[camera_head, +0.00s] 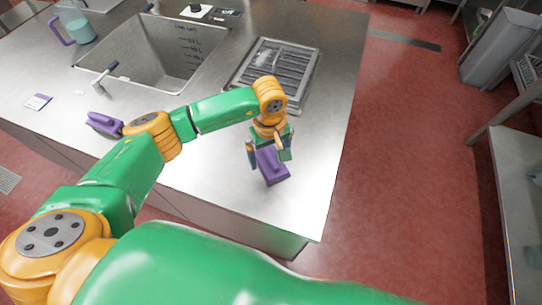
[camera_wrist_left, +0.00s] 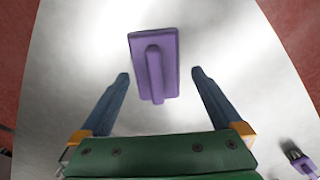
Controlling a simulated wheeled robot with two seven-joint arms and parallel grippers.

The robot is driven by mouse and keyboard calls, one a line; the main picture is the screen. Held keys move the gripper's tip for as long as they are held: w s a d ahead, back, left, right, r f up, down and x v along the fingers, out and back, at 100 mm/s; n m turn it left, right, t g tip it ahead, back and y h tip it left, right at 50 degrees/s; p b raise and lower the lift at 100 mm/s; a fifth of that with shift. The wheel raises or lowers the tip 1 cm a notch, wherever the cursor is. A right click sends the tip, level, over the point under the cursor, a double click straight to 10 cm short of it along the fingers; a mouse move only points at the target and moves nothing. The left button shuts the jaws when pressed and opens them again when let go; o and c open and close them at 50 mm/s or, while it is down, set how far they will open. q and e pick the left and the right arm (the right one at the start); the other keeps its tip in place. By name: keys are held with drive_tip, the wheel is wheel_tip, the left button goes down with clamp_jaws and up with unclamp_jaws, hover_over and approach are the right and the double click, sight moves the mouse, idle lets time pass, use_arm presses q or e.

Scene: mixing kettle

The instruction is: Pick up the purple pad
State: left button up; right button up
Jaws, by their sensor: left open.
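The purple pad (camera_head: 272,168) lies on the steel counter near its right front corner, partly covered by my left gripper in the head view. In the left wrist view the pad (camera_wrist_left: 137,52) shows as a flat purple plate with a raised bar handle on top. My left gripper (camera_head: 268,157) is above the pad and open. In the left wrist view its two blue fingers (camera_wrist_left: 160,73) are spread on either side of the handle's line, with clear gaps to the pad. Nothing is held. My right gripper is not in view.
Another purple item (camera_head: 104,124) lies on the counter near my left arm's elbow. A sink basin (camera_head: 155,55), a grated tray (camera_head: 275,66), a purple-handled jug (camera_head: 75,28) and a small card (camera_head: 38,102) are farther back or left. The counter around the pad is clear.

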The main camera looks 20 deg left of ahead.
use_arm(q)
drive_tip(key=shift+w+f, duration=0.15)
drive_tip(key=shift+f, duration=0.4)
drive_tip(key=shift+w+f, duration=0.15)
drive_tip(key=shift+f, duration=0.4)
drive_tip(key=shift+w+f, duration=0.15)
drive_tip(key=shift+w, duration=0.05)
drive_tip(key=shift+s, duration=0.2)
drive_tip(key=c, duration=1.1)
drive_tip(key=shift+c, duration=0.7)
drive_tip(key=shift+w, duration=0.15)
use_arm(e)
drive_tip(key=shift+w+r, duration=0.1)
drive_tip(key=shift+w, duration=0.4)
